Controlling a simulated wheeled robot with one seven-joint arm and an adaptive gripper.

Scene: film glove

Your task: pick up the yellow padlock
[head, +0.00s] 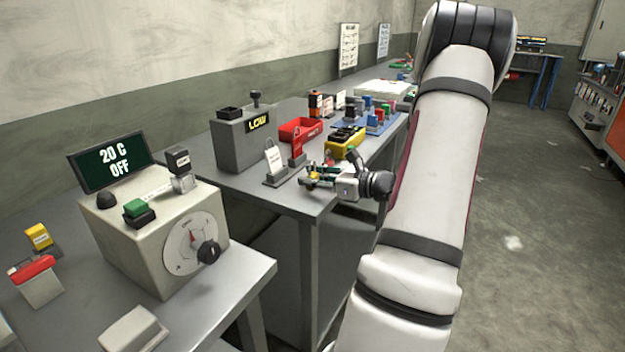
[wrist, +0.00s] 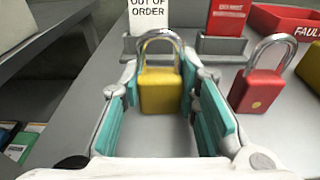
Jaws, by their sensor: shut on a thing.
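The yellow padlock (wrist: 160,91) stands upright between the fingers of my gripper (wrist: 160,108) in the wrist view, its silver shackle upward. The teal-lined fingers are closed in on its two sides, near the fingertips. In the head view my gripper (head: 318,176) is at the front corner of the far bench, and the padlock is small and mostly hidden there by the fingers. I cannot tell whether the padlock still touches the bench.
A red padlock (wrist: 258,86) stands just right of the right finger. Behind are an "OUT OF ORDER" card (wrist: 150,14), a red card (wrist: 229,17) and a red bin (wrist: 285,22). A grey LOW box (head: 238,142) stands left on the bench.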

